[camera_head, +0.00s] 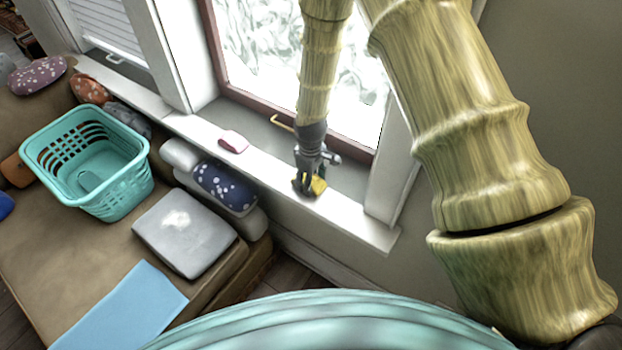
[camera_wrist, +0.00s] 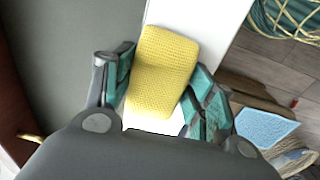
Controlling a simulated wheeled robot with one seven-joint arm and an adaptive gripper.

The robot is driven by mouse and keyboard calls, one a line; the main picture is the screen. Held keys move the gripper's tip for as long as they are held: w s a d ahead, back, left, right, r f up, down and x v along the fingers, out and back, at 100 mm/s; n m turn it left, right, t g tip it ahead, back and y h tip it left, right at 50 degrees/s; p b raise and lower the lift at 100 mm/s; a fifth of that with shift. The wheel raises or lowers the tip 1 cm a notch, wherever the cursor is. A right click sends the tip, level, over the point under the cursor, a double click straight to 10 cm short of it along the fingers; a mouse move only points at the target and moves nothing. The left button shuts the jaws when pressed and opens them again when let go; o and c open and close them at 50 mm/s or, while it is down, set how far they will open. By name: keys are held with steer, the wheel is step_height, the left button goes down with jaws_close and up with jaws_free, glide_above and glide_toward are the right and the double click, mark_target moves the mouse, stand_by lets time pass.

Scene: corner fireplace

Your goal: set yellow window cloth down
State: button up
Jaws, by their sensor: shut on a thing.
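The yellow window cloth (camera_wrist: 160,70) is a small, textured, folded pad. In the wrist view it sits between the two teal-padded fingers of my gripper (camera_wrist: 157,95), which is shut on it. In the head view my gripper (camera_head: 309,186) points down over the white window sill (camera_head: 357,218), and a bit of the yellow cloth (camera_head: 318,186) shows at its fingertips. The cloth is at or just above the sill; I cannot tell whether it touches. Part of the cloth is hidden by the gripper in the head view.
A pink cloth (camera_head: 233,141) lies on the sill to the left. The window frame (camera_head: 350,147) with a brass handle stands close behind my gripper. Below left, a sofa holds a teal laundry basket (camera_head: 127,194), cushions and a blue cloth (camera_head: 125,310). The sill's right end looks clear.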

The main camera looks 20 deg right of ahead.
steer(key=shift+f, duration=0.1)
steer(key=o, duration=1)
steer(key=shift+r+b, duration=1.15)
steer(key=shift+r, duration=4.95)
